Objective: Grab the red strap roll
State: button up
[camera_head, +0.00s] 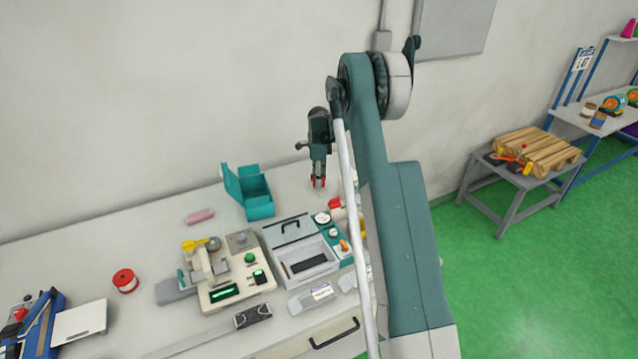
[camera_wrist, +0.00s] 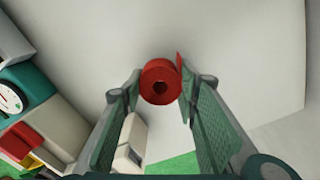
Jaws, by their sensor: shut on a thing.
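The red strap roll (camera_wrist: 156,72) is a small red ring with a dark centre hole and a loose strap end at its upper right. In the wrist view it sits between the far ends of my two fingers. My gripper (camera_wrist: 161,86) is shut on it, with the fingers spaced by its width. In the head view my gripper (camera_head: 318,182) points down over the back of the workbench, with red showing at its fingertips. Details of the roll are too small there, and whether it touches the bench cannot be told.
A teal open box (camera_head: 259,207) stands left of my gripper. A device with a dial (camera_head: 321,218) and a grey lidded case (camera_head: 300,262) lie in front. The wall is close behind.

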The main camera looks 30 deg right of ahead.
notch_tip(320, 180, up, 8)
dwell(0.5)
